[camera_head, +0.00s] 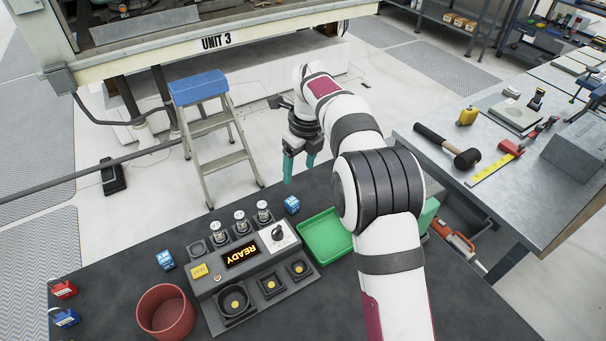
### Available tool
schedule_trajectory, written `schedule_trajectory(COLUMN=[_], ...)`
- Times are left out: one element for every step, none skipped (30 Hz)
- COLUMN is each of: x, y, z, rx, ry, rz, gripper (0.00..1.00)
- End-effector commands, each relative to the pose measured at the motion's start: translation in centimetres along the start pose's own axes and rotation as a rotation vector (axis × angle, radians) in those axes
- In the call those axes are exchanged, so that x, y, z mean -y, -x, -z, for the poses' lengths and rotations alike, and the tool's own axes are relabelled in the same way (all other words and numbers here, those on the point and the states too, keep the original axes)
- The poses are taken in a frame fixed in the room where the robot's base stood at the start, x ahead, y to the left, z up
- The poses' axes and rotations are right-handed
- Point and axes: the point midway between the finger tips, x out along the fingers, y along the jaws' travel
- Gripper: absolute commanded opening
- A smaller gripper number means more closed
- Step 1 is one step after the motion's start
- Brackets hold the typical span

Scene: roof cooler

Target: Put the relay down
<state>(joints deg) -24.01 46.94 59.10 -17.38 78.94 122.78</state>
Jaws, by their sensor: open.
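A small blue block with white markings (292,204), which looks like a relay, sits on the dark bench just behind the green tray (303,249). A similar blue block (166,260) lies left of the tester; I cannot tell from this view which is the task's relay. My gripper (299,168) points down with its teal fingers apart, above and beyond the first block, near the bench's far edge. Nothing shows between the fingers. My arm hides the right part of the tray.
A tester with a READY display (242,257) holds several glass-topped cylinders and has empty-looking sockets at its front. A red bowl (166,312) stands left of it. Red and blue padlock-like items (64,289) lie far left. A stepladder (213,130) stands beyond the bench.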

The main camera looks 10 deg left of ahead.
Motion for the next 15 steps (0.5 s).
schedule_trajectory(x=[-0.1,-0.1,0.0,0.0,0.0,0.0,0.0,0.0,0.0,0.0,0.1,0.1,0.1,0.1,0.1], y=[-1.0,-1.7,-2.7,-3.7,-4.6,-5.8,-6.6,-7.4,-8.3,-8.9,-9.4,-9.9,-10.2,-10.5,-11.1], z=[-0.1,-0.1,-0.1,-0.1,-0.1,-0.1,-0.1,-0.1,-0.1,-0.1,-0.1,-0.1,-0.1,-0.2,-0.3], rx=[-0.002,-0.003,-0.004,-0.004,-0.004,-0.004,-0.004,-0.004,-0.002,-0.003,-0.002,-0.001,-0.001,0.0,0.0], ry=[-0.011,-0.014,-0.014,-0.014,-0.014,-0.014,-0.014,-0.014,-0.013,-0.013,-0.013,-0.014,-0.014,-0.014,-0.013], rz=[-0.002,-0.002,-0.002,-0.003,-0.003,-0.002,-0.002,-0.003,-0.002,-0.002,0.0,0.0,-0.001,0.0,0.0], gripper=[0.72,0.72,0.72,0.72,0.72,0.72,0.72,0.72,0.72,0.72,0.72,0.72,0.72,0.72,0.72])
